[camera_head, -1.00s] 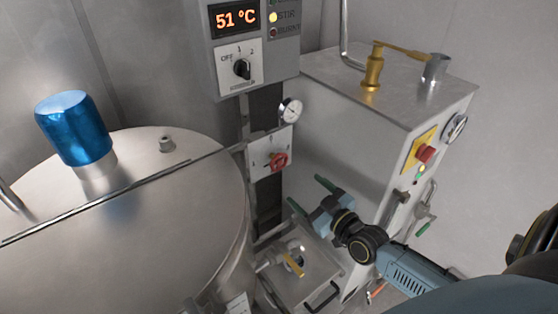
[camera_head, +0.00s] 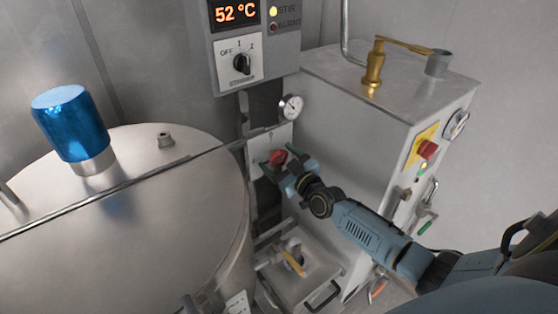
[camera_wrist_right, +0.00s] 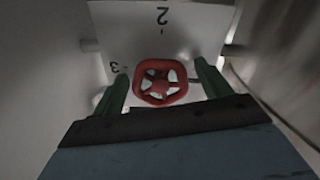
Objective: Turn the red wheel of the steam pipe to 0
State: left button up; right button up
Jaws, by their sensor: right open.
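The red wheel (camera_head: 277,158) sits on a pale plate (camera_head: 284,137) below a round gauge in the head view. In the right wrist view the red wheel (camera_wrist_right: 160,83) shows whole, with the marks 2 and 3 on the plate (camera_wrist_right: 190,25) behind it; I cannot see a 0. My right gripper (camera_head: 277,167) is at the wheel, and its two green fingers are open. In the wrist view the fingers of the right gripper (camera_wrist_right: 163,85) stand on either side of the wheel, with a gap visible at each side. My left gripper is not in view.
A steel tank (camera_head: 130,220) with a blue cap (camera_head: 70,123) stands at left. A steel cabinet (camera_head: 350,130) with a brass lever stands at right, close to my right arm. A control box (camera_head: 250,45) reads 52 °C. A yellow-handled valve (camera_head: 293,262) is below.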

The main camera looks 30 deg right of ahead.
jog(key=shift+w, duration=0.15)
jog(key=c, duration=1)
jog(key=m, duration=0.8)
jog(key=shift+a+m, duration=0.1)
jog(key=shift+m, duration=0.2)
jog(key=m+b, duration=0.1)
jog(key=m, duration=0.3)
jog(key=shift+m, duration=0.3)
jog(key=m+b, duration=0.1)
jog(key=m, duration=0.3)
jog(key=shift+m, duration=0.3)
jog(key=shift+r, duration=0.1)
